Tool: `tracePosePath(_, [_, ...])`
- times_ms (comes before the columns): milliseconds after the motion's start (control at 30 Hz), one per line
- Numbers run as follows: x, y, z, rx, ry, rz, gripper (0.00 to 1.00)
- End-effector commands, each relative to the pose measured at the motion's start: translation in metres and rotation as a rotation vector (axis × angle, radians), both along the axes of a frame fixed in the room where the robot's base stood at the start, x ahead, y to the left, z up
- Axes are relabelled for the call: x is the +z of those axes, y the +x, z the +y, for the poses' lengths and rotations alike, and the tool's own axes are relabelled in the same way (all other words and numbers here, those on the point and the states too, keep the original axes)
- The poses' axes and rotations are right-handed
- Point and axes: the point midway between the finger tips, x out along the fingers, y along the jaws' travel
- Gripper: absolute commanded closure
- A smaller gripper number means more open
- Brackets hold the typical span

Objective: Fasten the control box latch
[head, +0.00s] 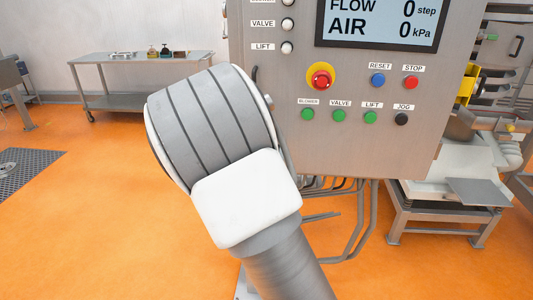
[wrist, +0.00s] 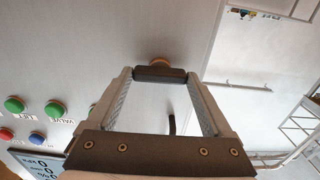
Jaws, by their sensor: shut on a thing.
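The grey control box (head: 340,150) fills the upper right of the head view, with its buttons and display on the front. Its smooth metal face (wrist: 100,45) also shows in the wrist view. The latch (wrist: 160,74) is a short dark bar on a tan round base, lying crosswise in the wrist picture. My gripper (wrist: 160,77) has one finger at each end of the bar and is shut on it. In the head view my own arm hides the gripper and most of the area by the box's left edge.
Green buttons (wrist: 55,110) and a red emergency knob (head: 320,78) are on the panel close to my arm. A dark hook-like piece (wrist: 172,124) shows between the fingers. A steel table (head: 140,72) stands at the back left.

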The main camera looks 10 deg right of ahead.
Motion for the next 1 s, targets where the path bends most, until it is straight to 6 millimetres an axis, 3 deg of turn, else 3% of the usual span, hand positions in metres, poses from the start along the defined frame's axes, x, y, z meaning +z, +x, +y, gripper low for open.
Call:
tracePosePath(133, [0.0,0.0,0.0,0.0,-0.003,0.001,0.71])
tracePosePath(167, [0.0,0.0,0.0,0.0,-0.003,0.001,0.13])
tracePosePath(233, [0.0,0.0,0.0,0.0,-0.003,0.0,0.01])
tracePosePath(500, [0.0,-0.001,0.0,0.001,-0.001,0.0,0.0])
tracePosePath(667, [-0.001,-0.015,0.006,0.002,0.001,0.002,0.0])
tracePosePath(1000, [0.0,-0.09,0.03,0.004,0.0,0.002,0.0])
